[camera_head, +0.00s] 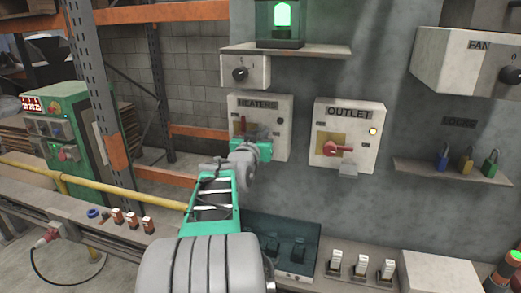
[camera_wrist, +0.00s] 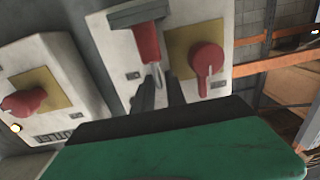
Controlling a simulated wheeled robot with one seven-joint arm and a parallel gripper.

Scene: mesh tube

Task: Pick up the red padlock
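The red padlock (camera_wrist: 148,42) shows in the wrist view, which is turned upside down. Its red body is in a small grey holder on the front of the heaters box (camera_wrist: 110,40), and its metal shackle points toward my fingers. My gripper (camera_wrist: 161,82) is open, with two dark fingers apart and their tips close to the shackle. I cannot tell whether they touch it. In the head view my green gripper (camera_head: 256,150) is in front of the lower heaters box and hides the padlock.
A red rotary switch (camera_wrist: 207,58) is beside the padlock on the heaters box. The outlet box (camera_head: 346,130) with its red handle is close to the right. Blue (camera_head: 443,160), yellow (camera_head: 466,164) and green (camera_head: 490,164) padlocks are on a shelf at the far right. A console with switches is below.

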